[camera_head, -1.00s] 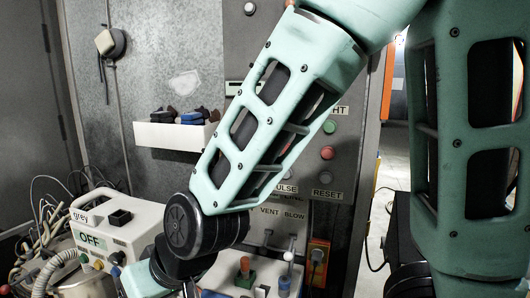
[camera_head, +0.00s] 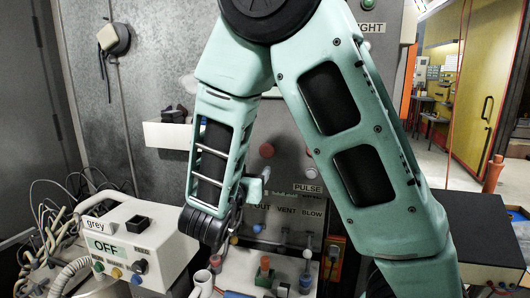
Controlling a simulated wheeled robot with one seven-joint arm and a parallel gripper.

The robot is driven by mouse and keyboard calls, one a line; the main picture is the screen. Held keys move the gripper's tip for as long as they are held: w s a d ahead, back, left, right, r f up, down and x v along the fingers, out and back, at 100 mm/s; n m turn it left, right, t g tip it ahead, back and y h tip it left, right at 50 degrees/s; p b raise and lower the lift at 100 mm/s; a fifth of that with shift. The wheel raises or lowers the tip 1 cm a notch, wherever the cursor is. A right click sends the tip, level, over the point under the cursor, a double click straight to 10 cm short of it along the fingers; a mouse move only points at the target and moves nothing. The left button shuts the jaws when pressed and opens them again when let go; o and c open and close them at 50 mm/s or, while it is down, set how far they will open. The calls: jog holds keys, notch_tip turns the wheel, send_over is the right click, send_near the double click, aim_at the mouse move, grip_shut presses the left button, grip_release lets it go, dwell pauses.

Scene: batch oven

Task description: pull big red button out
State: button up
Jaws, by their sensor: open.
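A round red button (camera_head: 266,150) shows on the grey control panel, left of and above the PULSE label. I cannot tell whether it is pressed in or out. My arm crosses in front of the panel and hides much of it. My gripper (camera_head: 258,182) shows only in small part beyond my wrist, just below the red button in the picture. It is open, and I see nothing held in it. Its fingertips are not clear, and I cannot tell how far they are from the button.
A grey-white box (camera_head: 143,226) with an OFF label and cables stands at the lower left. A white bin (camera_head: 168,135) hangs on the metal wall. Small coloured levers (camera_head: 265,270) stand low in front of the panel. A black box (camera_head: 487,225) is at the right.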

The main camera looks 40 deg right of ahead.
aim_at(266, 152)
jog(key=p+x, duration=0.3)
jog(key=x, duration=1.1)
jog(key=shift+w+d, duration=0.25)
jog(key=shift+d, duration=0.1)
jog(key=c, duration=1.4)
jog(key=shift+s+a+f, duration=0.1)
jog(key=shift+s+a, duration=0.25)
jog(key=shift+a, duration=0.3)
jog(key=o, duration=1.4)
jog(key=shift+a, duration=0.1)
